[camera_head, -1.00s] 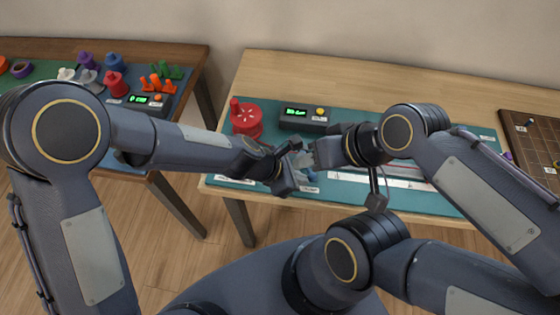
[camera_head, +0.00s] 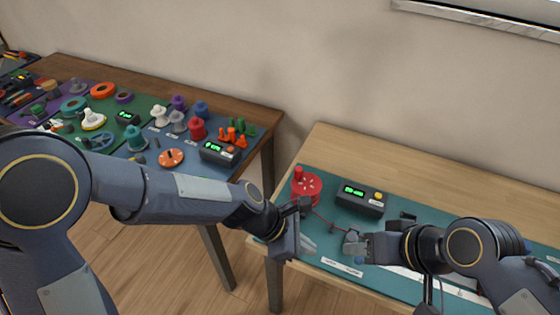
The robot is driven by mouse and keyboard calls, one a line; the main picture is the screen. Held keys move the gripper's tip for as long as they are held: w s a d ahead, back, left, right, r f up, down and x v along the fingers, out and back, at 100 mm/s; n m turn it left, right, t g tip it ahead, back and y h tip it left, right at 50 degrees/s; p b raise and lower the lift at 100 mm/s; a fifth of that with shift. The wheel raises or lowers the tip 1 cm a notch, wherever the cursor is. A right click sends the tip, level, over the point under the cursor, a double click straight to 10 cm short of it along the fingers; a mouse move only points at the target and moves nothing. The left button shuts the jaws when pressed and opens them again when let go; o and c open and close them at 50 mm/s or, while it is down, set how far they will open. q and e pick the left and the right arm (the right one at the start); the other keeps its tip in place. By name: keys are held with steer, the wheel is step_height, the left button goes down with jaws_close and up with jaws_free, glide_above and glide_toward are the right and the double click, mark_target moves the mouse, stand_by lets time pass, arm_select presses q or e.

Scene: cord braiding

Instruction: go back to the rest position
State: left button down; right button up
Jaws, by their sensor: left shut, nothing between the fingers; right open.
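My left gripper (camera_head: 300,236) is shut and empty, over the front left part of the teal mat (camera_head: 322,254) on the wooden table. My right gripper (camera_head: 358,246) is open, a little to the right of it, above the mat; its fingers are small in the picture. A thin dark cord (camera_head: 326,219) seems to run between the red round device and the area by the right gripper; whether it touches a finger I cannot tell. The red round device (camera_head: 307,187) with a knob stands at the mat's back left, behind my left gripper.
A black box with a green display (camera_head: 361,198) and yellow button stands behind the grippers. A white ruler strip (camera_head: 460,291) lies partly under my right arm. A second table at left holds spools, pegs and another display box (camera_head: 219,152). A floor gap separates the tables.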

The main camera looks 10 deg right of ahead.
arm_select(q)
steer(key=a+r+m+t, duration=0.2)
steer(key=a+r+m, duration=0.25)
steer(key=a, duration=0.45)
steer(key=a+r+m+t, duration=0.25)
steer(key=a+r, duration=0.35)
steer(key=a, duration=0.3)
steer(key=s+a+m+t+y, duration=0.1)
steer(key=s+a+m+y, duration=0.1)
steer(key=a, duration=0.5)
steer(key=s+a+m+t+y, duration=0.1)
steer(key=s+a+m, duration=0.4)
steer(key=a, duration=0.2)
steer(key=shift+s+a+y, duration=0.35)
steer(key=shift+s+y, duration=0.05)
steer(key=shift+t, duration=0.25)
